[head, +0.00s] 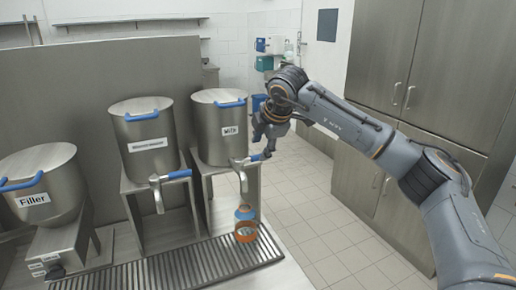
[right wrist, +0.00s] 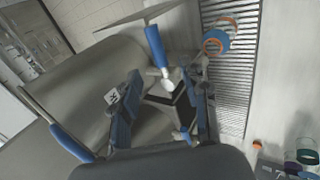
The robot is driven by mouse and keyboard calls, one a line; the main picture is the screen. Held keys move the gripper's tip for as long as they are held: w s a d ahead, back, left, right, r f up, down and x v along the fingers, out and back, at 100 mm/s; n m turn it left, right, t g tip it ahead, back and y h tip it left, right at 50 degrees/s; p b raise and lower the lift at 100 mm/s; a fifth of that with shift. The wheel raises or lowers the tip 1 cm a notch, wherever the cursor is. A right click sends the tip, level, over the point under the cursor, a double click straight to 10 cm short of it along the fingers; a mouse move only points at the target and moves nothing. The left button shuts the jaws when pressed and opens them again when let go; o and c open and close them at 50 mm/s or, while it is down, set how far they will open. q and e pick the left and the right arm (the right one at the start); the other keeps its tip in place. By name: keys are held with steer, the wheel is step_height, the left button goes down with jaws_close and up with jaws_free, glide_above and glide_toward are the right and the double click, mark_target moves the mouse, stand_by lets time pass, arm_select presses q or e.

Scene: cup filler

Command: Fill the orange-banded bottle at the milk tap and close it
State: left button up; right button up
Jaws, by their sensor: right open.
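The orange-banded bottle (head: 245,236) stands upright on the drip grate below the milk tap (head: 243,180). It has a blue ring above the orange band. It also shows at the top of the right wrist view (right wrist: 216,40). I cannot tell its fill level or whether a lid is on. The milk tank (head: 219,128) is the rightmost of the steel tanks. My right gripper (head: 264,138) is open, just above the tap's blue handle, which lies ahead of the fingers in the right wrist view (right wrist: 155,46). I cannot tell if they touch. My left gripper is out of view.
The drip grate (head: 170,268) runs along the front of the stands. Two more tanks, one labelled Filler (head: 38,183), stand to the left. In the right wrist view, other banded containers (right wrist: 304,152) lie at the lower right. Tall steel cabinets (head: 430,75) stand behind my right arm.

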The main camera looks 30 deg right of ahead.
mark_target(256, 157)
steer(key=shift+p+x, duration=0.55)
steer(key=shift+x, duration=1.85)
steer(key=shift+a, duration=0.1)
jaws_close()
